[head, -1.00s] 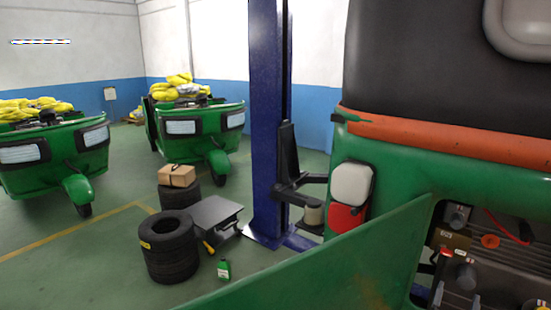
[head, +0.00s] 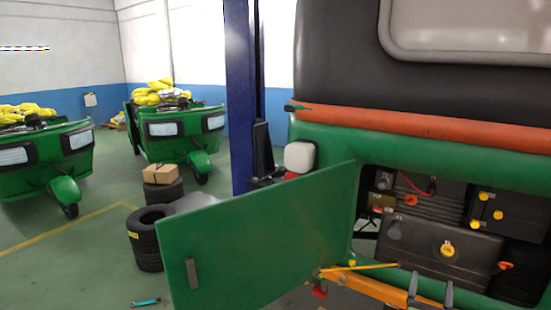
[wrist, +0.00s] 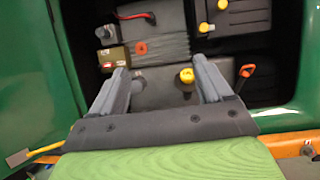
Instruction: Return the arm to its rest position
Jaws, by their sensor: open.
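My gripper (wrist: 163,72) is open and empty in the wrist view, its two grey fingers apart in front of the rickshaw's open compartment. In the head view the tips of my gripper (head: 430,287) show at the bottom edge, in front of the compartment's lower edge. The rest of my arm is out of the head view. A dark battery box (head: 435,205) with a red cable and a grey box with a yellow cap (head: 447,250) sit inside the compartment.
The green hatch door (head: 265,235) stands swung open on the left of the compartment. An orange bar (head: 375,289) runs below the opening. A blue lift post (head: 241,100), stacked tyres (head: 147,255) and other rickshaws stand beyond.

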